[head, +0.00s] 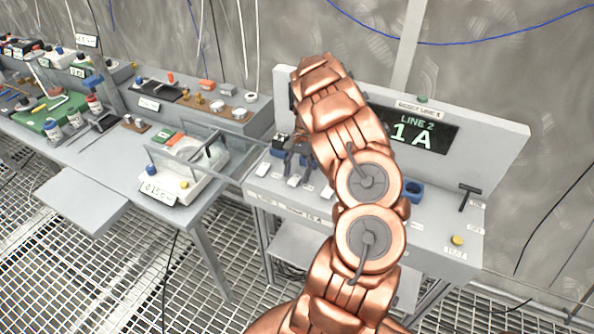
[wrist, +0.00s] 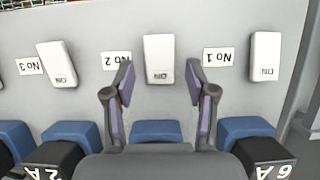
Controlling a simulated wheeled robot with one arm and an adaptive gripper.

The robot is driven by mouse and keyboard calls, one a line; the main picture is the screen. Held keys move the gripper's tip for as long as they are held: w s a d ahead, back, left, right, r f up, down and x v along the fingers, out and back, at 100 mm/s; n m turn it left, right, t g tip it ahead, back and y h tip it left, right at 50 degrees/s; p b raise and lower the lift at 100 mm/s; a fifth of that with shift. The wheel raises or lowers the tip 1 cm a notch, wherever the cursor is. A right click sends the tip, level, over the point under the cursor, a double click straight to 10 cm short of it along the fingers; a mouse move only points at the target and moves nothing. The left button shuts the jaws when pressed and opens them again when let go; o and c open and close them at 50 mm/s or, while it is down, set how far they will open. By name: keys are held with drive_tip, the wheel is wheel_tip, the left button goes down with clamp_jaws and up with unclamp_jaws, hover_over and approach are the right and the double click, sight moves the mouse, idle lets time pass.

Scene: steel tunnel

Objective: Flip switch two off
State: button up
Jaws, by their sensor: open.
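In the head view my gripper (head: 298,150) is dark and small above the row of white switches (head: 309,187), partly hidden by my arm.
The "No 3" switch (wrist: 57,63) is left and the "No 1" switch (wrist: 265,56) right in the wrist view, both also showing "ON". Blue-and-black blocks (wrist: 70,140) stand close below. The display (head: 425,133) reads "LINE 2 1A". A cluttered bench (head: 100,165) stands left.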

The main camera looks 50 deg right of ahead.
drive_tip(key=shift+c, duration=0.4)
clamp_jaws()
